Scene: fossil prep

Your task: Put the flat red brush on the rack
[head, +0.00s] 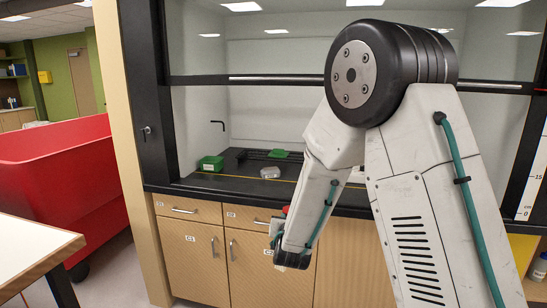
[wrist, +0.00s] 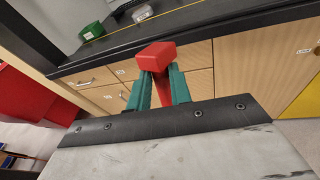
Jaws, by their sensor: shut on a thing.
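My gripper (wrist: 161,82) has teal fingers and is shut on a red brush (wrist: 156,54) in the wrist view. The brush's blocky red end sticks out past the fingertips, and a red length runs back between them. In the head view my gripper (head: 278,238) is low in front of the cabinet doors, below the worktop edge, and partly hidden by my arm. A bit of red shows just above it. A dark, low rack-like thing (head: 256,154) lies at the back of the worktop; I cannot tell for certain that it is the rack.
The black worktop (head: 225,183) sits inside a fume hood. It holds a green box (head: 210,163), a green item (head: 279,153) and a pale grey lump (head: 270,172). A red bin (head: 70,170) and a white table (head: 30,245) stand left. The raised sash (head: 280,78) crosses above.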

